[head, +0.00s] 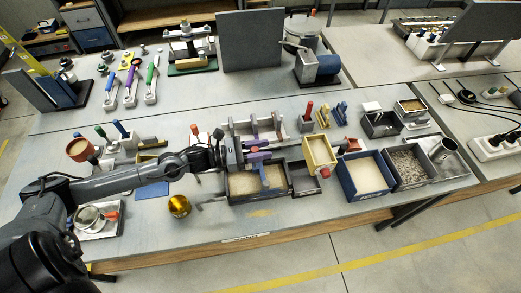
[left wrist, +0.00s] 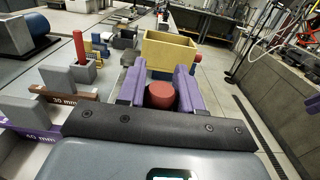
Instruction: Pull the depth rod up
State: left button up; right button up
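My left gripper (head: 252,157) is over the back edge of the grey sand-filled tank (head: 238,190). In the left wrist view its two purple fingers (left wrist: 160,80) stand apart, one on each side of a dark red round knob (left wrist: 161,96). A narrow gap seems to show beside the knob, so the fingers look open around it. The rod below the knob is hidden, and I cannot tell for sure that this is the depth rod.
A yellow box (head: 319,152), a blue sand bin (head: 363,191) and a gravel bin stand to the right. A brass cylinder (head: 179,206) stands near the front edge.

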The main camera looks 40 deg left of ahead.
pick_arm(q)
jog(key=o, duration=0.3)
jog(key=shift+r, duration=0.1)
jog(key=shift+s+a, duration=0.1)
jog(key=shift+s+a, duration=0.15)
jog(key=p+v, duration=0.1)
jog(key=v, duration=0.9)
dwell(0.4)
